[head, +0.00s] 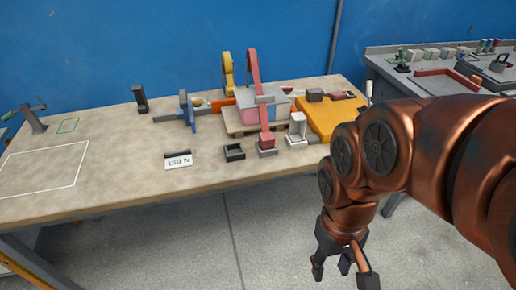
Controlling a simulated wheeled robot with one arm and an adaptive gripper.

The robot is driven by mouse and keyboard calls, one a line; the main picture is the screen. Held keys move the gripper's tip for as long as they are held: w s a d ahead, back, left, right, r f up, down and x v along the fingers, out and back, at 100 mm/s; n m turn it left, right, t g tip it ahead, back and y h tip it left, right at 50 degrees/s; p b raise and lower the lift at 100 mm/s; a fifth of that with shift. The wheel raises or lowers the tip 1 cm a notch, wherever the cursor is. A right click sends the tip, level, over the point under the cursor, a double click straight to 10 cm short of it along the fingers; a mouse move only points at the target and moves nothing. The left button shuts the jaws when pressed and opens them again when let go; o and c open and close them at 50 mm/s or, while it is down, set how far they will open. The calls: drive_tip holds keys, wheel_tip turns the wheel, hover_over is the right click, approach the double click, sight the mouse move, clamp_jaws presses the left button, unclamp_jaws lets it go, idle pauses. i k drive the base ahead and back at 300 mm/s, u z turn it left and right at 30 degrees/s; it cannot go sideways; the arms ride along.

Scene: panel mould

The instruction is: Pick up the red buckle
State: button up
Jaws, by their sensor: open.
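Small red parts stand among the fixtures on the workbench, and I cannot tell for sure which one is the red buckle. One red piece (267,141) sits on a small grey block near the bench's front edge. A flat red piece (343,95) lies at the back right. My gripper (343,275) hangs low at the bottom right, in front of the bench and above the floor. Its fingers are apart, well away from all the red parts.
The workbench (110,157) is clear at left, where a white outline is marked. A white label card (178,160), a dark open box (234,152), a white bracket (297,129) and a yellow-orange block (335,118) stand near the red parts. A grey bench (380,60) is at right.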

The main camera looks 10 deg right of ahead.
sight(267, 141)
drive_tip(key=u, duration=0.5)
drive_tip(key=k, duration=1.2)
drive_tip(key=u, duration=1.05)
drive_tip(key=i, duration=0.7)
drive_tip(key=u, duration=0.55)
drive_tip(key=i, duration=0.7)
drive_tip(key=z, duration=0.95)
drive_tip(key=i, duration=0.8)
drive_tip(key=z, duration=0.95)
